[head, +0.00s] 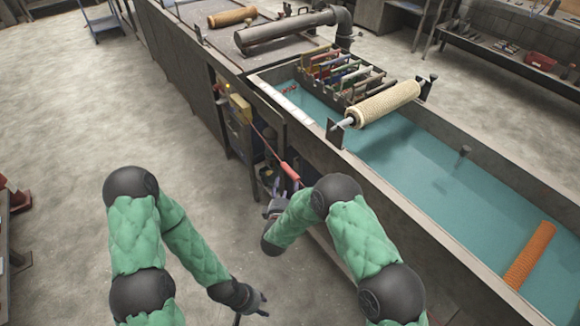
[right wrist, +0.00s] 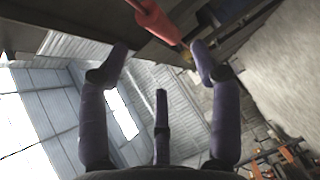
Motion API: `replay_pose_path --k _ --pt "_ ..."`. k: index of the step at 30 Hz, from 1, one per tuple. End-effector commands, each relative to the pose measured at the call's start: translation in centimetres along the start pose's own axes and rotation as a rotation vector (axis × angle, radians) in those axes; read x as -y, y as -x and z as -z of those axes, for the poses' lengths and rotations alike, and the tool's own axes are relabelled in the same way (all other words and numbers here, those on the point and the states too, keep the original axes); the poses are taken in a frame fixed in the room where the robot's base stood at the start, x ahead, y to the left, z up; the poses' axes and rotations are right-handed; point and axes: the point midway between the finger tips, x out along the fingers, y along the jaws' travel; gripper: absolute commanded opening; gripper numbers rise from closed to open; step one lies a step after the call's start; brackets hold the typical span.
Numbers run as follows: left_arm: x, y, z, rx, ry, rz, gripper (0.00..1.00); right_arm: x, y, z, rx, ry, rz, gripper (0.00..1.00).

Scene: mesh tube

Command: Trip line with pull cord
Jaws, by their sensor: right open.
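The pull cord (head: 262,139) is a thin reddish line that slopes from a grey box with a yellow part (head: 239,106) on the side of the machine down to a red cylindrical handle (head: 290,172). My right gripper (head: 276,205) is just below the handle, partly hidden by my own arm. In the right wrist view the handle (right wrist: 156,20) lies at the top, near the spread fingertips (right wrist: 160,55). The fingers are open and not closed on it. My left gripper (head: 252,306) hangs low over the floor, apart from everything, its fingers looking spread and empty.
A long tank (head: 440,170) of teal liquid runs along the right. A pale roller (head: 383,103), a rack of coloured plates (head: 340,72) and an orange mesh tube (head: 530,254) are at it. A dark pipe (head: 285,30) lies behind.

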Motion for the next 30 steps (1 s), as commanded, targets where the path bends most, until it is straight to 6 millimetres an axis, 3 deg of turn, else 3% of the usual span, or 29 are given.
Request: replay_pose_path --k 15,21,30 --pt "0.9 -2.5 0.1 0.000 0.000 0.000 0.40 0.3 -8.3 -0.1 0.001 -0.004 0.001 0.64" --pt "1.0 -2.9 0.1 0.000 0.000 0.000 0.40 0.2 -9.9 -0.1 -0.001 -0.003 0.002 0.64" --pt "1.0 -2.9 0.1 0.000 0.000 0.000 0.40 0.1 -10.1 -0.1 -0.001 -0.003 0.003 0.64"
